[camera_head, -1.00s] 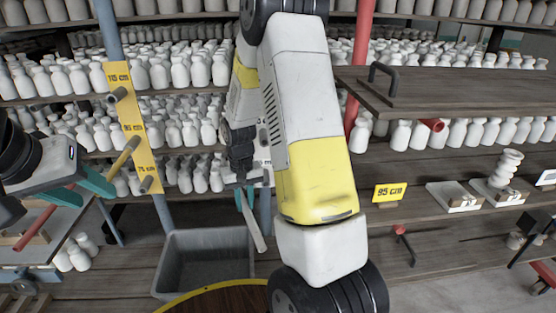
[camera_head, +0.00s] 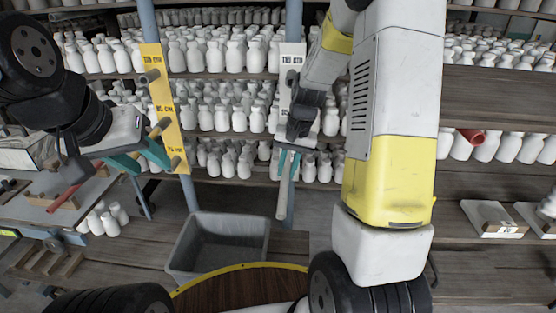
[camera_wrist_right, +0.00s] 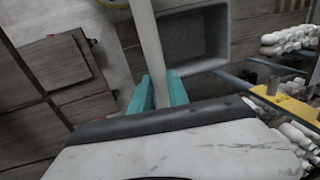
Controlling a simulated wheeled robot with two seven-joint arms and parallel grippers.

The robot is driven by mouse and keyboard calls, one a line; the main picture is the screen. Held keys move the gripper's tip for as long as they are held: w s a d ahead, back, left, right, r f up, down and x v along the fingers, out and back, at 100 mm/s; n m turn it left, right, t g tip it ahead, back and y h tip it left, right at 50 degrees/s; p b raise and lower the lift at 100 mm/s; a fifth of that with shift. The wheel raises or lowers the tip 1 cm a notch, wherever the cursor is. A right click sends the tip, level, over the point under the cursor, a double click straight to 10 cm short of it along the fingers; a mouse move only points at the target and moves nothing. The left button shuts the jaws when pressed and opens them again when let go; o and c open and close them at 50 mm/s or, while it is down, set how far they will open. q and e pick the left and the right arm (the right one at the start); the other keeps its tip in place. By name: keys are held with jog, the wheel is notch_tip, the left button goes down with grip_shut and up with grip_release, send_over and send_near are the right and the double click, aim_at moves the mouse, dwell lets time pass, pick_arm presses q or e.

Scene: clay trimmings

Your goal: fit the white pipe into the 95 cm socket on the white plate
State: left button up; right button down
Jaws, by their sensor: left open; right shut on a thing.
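The white pipe (camera_head: 283,190) hangs down, slightly tilted, from the teal fingers of my right gripper (camera_head: 288,160). In the right wrist view the pipe (camera_wrist_right: 148,40) runs away from between the two fingers (camera_wrist_right: 160,93). The white plate (camera_head: 291,58) stands upright on a blue post behind my right gripper. Its top label reads 115 cm, with a stub socket (camera_head: 291,77) below it. My right gripper and wrist hide its middle part, including the 95 cm socket. The pipe appears apart from the plate. My left gripper (camera_head: 148,158) is open beside the yellow plate (camera_head: 158,95).
A grey bin (camera_head: 218,240) stands on the floor below. Shelves of white bottles fill the back. A red pipe (camera_head: 65,198) lies on the left bench.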

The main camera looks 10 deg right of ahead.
aim_at(287, 162)
jog(key=shift+w+d, duration=0.2)
jog(key=shift+w, duration=0.55)
jog(key=shift+w+d, duration=0.2)
jog(key=shift+w, duration=0.5)
jog(key=shift+w+d, duration=0.2)
jog(key=shift+w, duration=0.55)
jog(key=shift+w+d, duration=0.45)
jog(key=shift+w, duration=1.2)
jog(key=shift+w+d, duration=0.5)
jog(key=shift+w, duration=1.1)
jog(key=shift+w+d, duration=0.45)
jog(key=shift+w, duration=1.2)
jog(key=c, duration=1.2)
grip_release()
jog(key=shift+s+d+r, duration=0.1)
jog(key=shift+d+r, duration=0.15)
jog(key=shift+r, duration=1.05)
jog(key=shift+s+d+r, duration=0.1)
jog(key=shift+d+r, duration=0.15)
jog(key=shift+r, duration=1)
jog(key=shift+s+d+r, duration=0.1)
jog(key=shift+d+r, duration=0.15)
jog(key=shift+r, duration=1.05)
